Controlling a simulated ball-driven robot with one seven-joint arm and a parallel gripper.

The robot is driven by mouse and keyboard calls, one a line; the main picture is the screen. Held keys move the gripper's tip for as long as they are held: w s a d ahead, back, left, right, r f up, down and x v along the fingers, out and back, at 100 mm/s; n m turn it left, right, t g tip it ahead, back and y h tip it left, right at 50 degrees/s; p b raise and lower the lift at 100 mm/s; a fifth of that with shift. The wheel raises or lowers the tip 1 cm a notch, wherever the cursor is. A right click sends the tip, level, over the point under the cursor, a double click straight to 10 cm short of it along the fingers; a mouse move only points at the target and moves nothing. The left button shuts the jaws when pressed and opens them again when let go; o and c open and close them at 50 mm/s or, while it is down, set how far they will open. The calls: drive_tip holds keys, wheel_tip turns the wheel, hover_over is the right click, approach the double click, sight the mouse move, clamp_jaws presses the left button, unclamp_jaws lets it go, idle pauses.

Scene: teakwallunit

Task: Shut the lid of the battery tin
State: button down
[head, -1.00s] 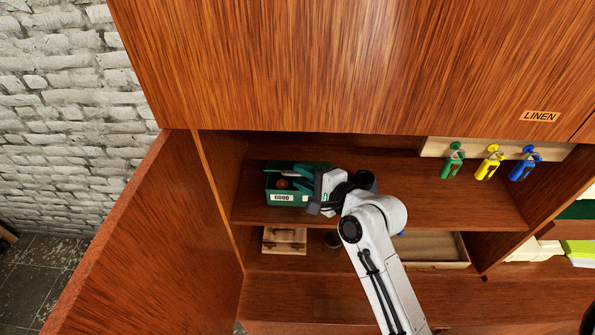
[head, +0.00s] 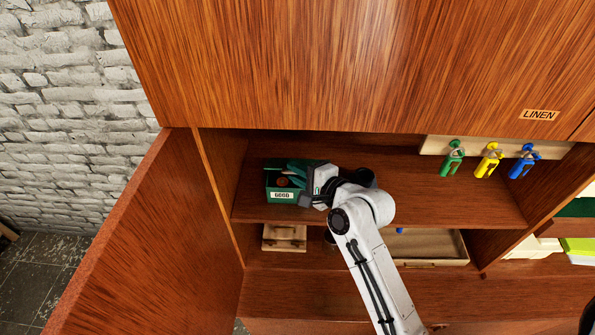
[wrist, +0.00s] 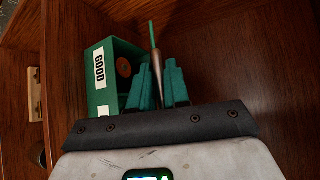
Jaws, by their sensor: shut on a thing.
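The battery tin (head: 283,197) is an open green box with a white "GOOD" label, on the upper shelf near its left end. It also shows in the wrist view (wrist: 103,97), with a round brown thing inside.
A dark round container (head: 364,177) stands close behind my wrist. Green, yellow and blue clips (head: 487,162) hang at the right. A wooden block (head: 284,238) and a tray (head: 430,247) are on the shelf below. An open cabinet door (head: 150,240) stands at the left.

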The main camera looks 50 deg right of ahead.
drive_tip(key=shift+r, duration=0.15)
drive_tip(key=f+t+b, duration=0.1)
drive_tip(key=b, duration=0.2)
drive_tip(key=a+f+n+b, duration=0.1)
drive_tip(key=f+b, duration=0.1)
drive_tip(key=b, duration=0.1)
drive_tip(key=s+f+n+t+b, duration=0.1)
drive_tip(key=b, duration=0.2)
drive_tip(key=shift+a+f+t+h, duration=0.2)
drive_tip(key=shift+t+h, duration=0.1)
drive_tip(key=shift+h, duration=0.1)
drive_tip(key=f+n+t+b, duration=0.1)
drive_tip(key=b, duration=0.5)
drive_tip(key=shift+n, duration=0.4)
drive_tip(key=shift+t+b, duration=0.4)
drive_tip(key=shift+b, duration=0.45)
drive_tip(key=shift+r+n, duration=0.2)
drive_tip(key=shift+n, duration=0.1)
